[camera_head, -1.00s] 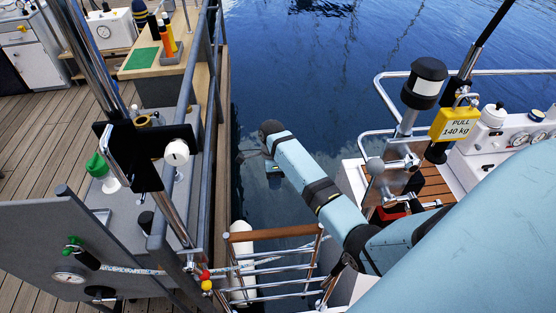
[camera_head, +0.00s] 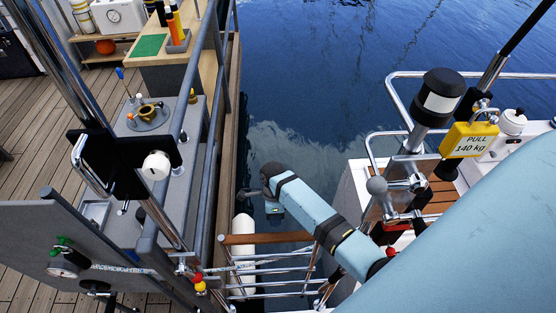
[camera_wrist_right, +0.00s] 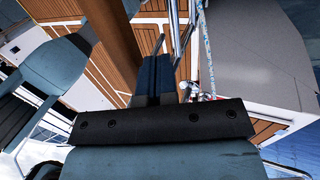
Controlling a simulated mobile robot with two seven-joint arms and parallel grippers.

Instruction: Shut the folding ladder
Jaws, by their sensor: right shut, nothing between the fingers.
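The folding ladder (camera_head: 270,262) hangs between the two boat sides at the bottom centre of the head view, with a wooden top bar and several chrome rungs. It stands open as a slatted frame. My right gripper (camera_head: 249,192) is over the water, just above and beyond the wooden bar in the picture. Its fingers (camera_wrist_right: 154,72) are together and empty in the right wrist view. A brown wooden bar (camera_wrist_right: 105,45) runs close to them there; I cannot tell whether they touch it. My left gripper is not in view.
A grey panel with a gauge (camera_head: 68,262) and chrome posts stands at left. At right are chrome rails, a black-and-white lamp (camera_head: 440,98) and a yellow tag (camera_head: 468,139). A white fender (camera_head: 243,243) hangs by the ladder. Open water lies beyond.

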